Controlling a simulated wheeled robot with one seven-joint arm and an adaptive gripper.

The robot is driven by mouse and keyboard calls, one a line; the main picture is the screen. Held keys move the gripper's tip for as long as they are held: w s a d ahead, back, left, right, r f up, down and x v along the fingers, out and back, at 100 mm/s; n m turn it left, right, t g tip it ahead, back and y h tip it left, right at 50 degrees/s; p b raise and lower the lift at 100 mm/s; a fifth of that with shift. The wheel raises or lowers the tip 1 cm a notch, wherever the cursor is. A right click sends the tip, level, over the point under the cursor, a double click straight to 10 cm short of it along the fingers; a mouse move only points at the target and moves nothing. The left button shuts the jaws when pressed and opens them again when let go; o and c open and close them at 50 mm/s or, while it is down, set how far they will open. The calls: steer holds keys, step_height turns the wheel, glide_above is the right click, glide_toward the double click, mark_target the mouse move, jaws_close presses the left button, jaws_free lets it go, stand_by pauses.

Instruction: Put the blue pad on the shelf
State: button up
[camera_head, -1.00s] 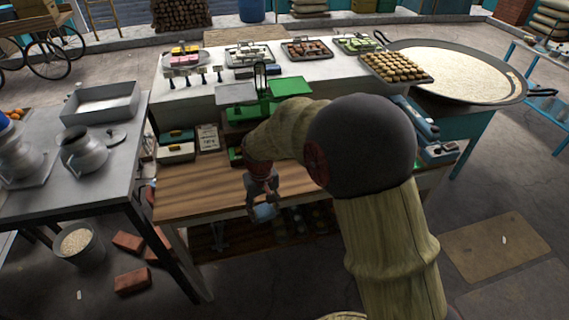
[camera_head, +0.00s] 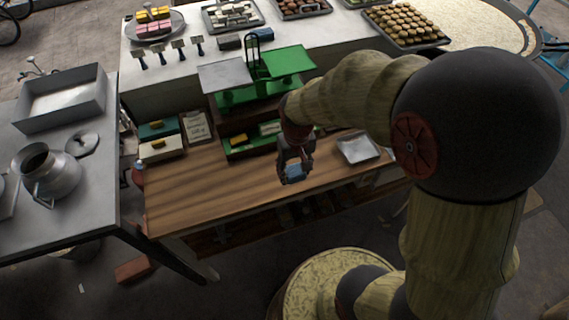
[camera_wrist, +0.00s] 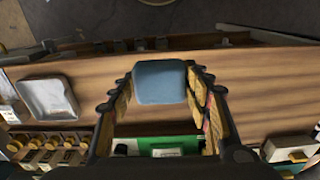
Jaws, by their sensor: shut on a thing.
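The blue pad (camera_head: 295,172) is between the fingers of my gripper (camera_head: 294,176), above the wooden counter. In the wrist view the blue pad (camera_wrist: 160,82) shows flat at the tips of my gripper (camera_wrist: 158,88), with a finger on each side. My gripper is shut on it. The wooden counter top (camera_head: 200,190) lies below and around it. Below the counter's front edge is a dark lower shelf (camera_head: 215,240), mostly in shadow; its contents are hard to make out.
A metal tray (camera_head: 358,148) lies on the counter right of my gripper. Small boxes (camera_head: 160,147) and a card (camera_head: 196,127) sit at the back left. A grey table (camera_head: 70,200) with a pot (camera_head: 48,170) stands left. The counter's left part is clear.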

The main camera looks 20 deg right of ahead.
steer(key=w+f, duration=0.2)
steer(key=w, duration=0.1)
steer(key=w+f, duration=0.2)
steer(key=w+f+b, duration=0.1)
steer(key=w+f, duration=0.2)
steer(key=shift+w, duration=0.35)
steer(key=shift+w+f, duration=0.45)
steer(key=shift+f, duration=0.05)
steer(key=shift+w+f, duration=0.1)
steer(key=shift+f, duration=1.45)
steer(key=shift+f, duration=0.1)
steer(key=o, duration=1.4)
steer(key=shift+o, duration=0.7)
